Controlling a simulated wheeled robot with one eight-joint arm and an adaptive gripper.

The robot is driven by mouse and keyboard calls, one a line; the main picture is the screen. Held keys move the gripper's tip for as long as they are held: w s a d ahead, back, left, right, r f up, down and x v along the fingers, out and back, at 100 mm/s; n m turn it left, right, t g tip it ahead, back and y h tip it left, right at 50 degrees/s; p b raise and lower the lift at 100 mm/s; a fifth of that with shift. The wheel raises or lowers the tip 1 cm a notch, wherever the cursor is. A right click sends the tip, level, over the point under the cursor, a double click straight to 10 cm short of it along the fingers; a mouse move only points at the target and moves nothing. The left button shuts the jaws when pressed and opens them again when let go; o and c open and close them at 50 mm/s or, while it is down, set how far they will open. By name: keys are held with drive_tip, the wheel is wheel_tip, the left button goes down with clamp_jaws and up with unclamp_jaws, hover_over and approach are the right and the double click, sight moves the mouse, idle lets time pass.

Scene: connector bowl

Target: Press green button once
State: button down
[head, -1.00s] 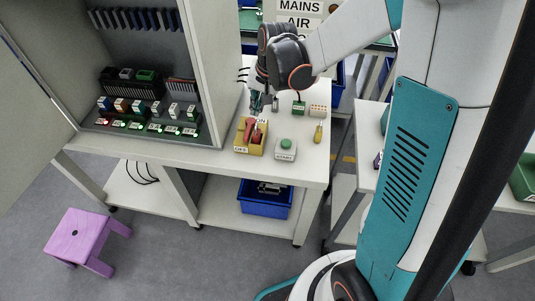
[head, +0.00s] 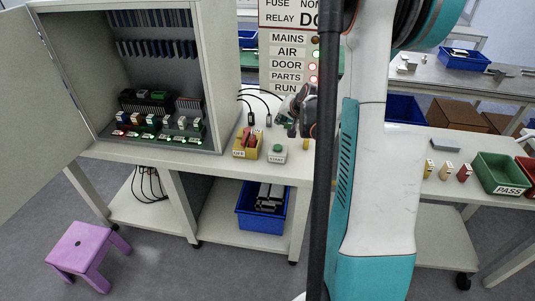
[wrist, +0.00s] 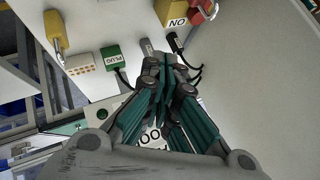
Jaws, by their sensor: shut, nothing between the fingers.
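The green button (head: 278,148) sits on a small white box labelled START, near the front edge of the white bench in the head view. My gripper (head: 290,128) is just above and right of it in the picture, partly behind my own arm. In the wrist view my gripper's fingers (wrist: 165,66) are closed together and empty. The green button does not show in the wrist view. The gripper does not appear to touch the button.
A yellow box with a red switch (head: 247,143) stands just left of the button. An open cabinet (head: 215,90) is at the left. A green plug (wrist: 113,57), a beige socket block (wrist: 80,64) and a yellow-handled tool (wrist: 55,30) lie on the bench. A status board (head: 289,52) stands behind.

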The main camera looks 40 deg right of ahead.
sight(280, 146)
drive_tip(key=shift+f, duration=0.1)
idle(0.3)
wheel_tip(280, 146, down, 9)
drive_tip(key=b, duration=0.6)
idle(1.3)
drive_tip(key=shift+f+b, duration=0.3)
drive_tip(key=shift+b, duration=0.3)
drive_tip(key=shift+f+b, duration=0.45)
drive_tip(key=shift+f, duration=0.05)
idle(0.5)
idle(0.4)
drive_tip(key=shift+r+p, duration=0.65)
drive_tip(key=shift+r, duration=0.35)
